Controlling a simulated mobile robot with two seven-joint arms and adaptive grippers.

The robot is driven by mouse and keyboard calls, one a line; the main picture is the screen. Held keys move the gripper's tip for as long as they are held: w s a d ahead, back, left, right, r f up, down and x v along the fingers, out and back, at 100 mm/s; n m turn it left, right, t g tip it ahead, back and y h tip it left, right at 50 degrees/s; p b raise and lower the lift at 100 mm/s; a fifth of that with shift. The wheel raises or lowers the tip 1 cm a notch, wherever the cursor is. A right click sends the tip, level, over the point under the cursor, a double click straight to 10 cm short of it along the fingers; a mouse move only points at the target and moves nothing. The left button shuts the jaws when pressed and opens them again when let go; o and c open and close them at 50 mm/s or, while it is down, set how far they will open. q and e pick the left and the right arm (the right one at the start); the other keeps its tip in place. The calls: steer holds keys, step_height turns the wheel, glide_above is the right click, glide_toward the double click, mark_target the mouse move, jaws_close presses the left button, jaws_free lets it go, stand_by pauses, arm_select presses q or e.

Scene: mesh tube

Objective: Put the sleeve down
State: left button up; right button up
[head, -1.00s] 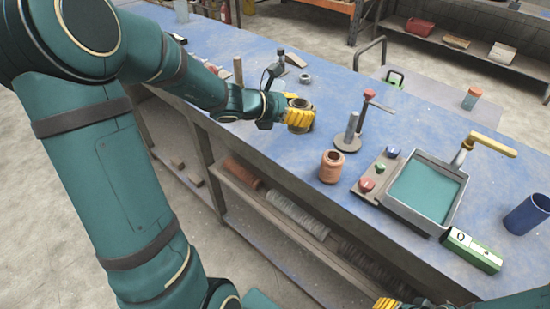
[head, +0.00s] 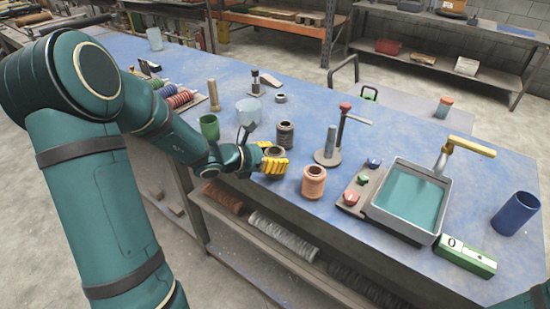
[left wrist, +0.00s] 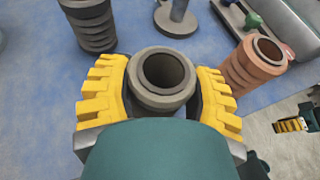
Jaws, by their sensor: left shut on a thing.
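My left gripper (head: 275,165) has yellow ribbed fingers shut on a dark grey ribbed sleeve (head: 275,153). The sleeve is upright and hollow; its open top shows between the fingers in the left wrist view (left wrist: 163,75). It is by the bench's front edge; I cannot tell whether its base touches the bench. A second dark ribbed sleeve (head: 285,135) stands just behind, also in the left wrist view (left wrist: 90,22). A copper ribbed sleeve (head: 313,182) stands to the right. My right gripper (left wrist: 291,125) appears small at the left wrist view's right edge, its opening unclear.
The blue bench (head: 385,140) carries a post on a round base (head: 328,145), a tray of teal liquid (head: 410,195), buttons (head: 362,180), a blue cup (head: 517,213) and a green box (head: 465,257). A green cup (head: 209,127) and clear beaker (head: 248,112) stand left.

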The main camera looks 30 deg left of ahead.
arm_select(q)
steer(key=shift+f, duration=0.15)
steer(key=o, duration=1.3)
